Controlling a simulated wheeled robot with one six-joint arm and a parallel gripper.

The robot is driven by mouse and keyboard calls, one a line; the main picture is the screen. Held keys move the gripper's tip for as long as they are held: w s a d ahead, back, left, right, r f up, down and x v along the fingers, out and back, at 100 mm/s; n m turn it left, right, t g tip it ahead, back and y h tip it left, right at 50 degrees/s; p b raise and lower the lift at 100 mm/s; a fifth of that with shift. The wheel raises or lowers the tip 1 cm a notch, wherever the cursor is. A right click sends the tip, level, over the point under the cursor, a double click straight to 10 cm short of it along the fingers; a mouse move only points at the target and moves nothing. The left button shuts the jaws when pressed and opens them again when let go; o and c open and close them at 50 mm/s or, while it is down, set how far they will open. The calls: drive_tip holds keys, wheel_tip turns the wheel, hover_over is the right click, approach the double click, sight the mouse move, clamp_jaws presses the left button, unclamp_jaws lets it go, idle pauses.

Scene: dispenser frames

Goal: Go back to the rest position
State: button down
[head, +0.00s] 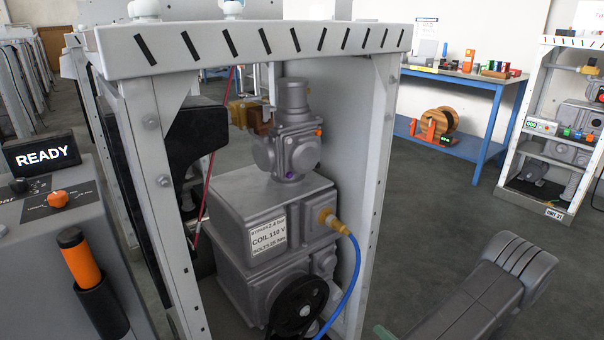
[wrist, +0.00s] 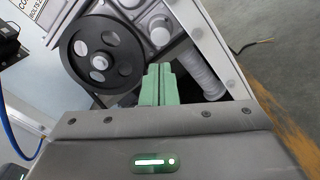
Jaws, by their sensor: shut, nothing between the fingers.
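My gripper (wrist: 158,72) shows in the wrist view as two green fingers pressed together, shut and empty. The fingers point toward the lower part of a dispenser frame, just right of a black handwheel (wrist: 101,53). I cannot tell the exact gap between the fingertips and the frame. In the head view a green piece of my gripper (head: 383,332) shows at the bottom edge, to the right of the frame's right post. The rest of the gripper is out of that view. My grey arm lies at the lower right.
A console with a READY screen (head: 42,153) stands left. A blue bench (head: 488,82) and another dispenser frame (head: 535,200) stand behind; open floor lies between.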

drive_tip(key=v, duration=0.2)
drive_tip(key=b, duration=0.3)
approach(338, 295)
drive_tip(key=x, duration=0.6)
drive_tip(key=shift+w+a, duration=0.1)
drive_tip(key=shift+w, duration=0.25)
drive_tip(key=v, duration=0.8)
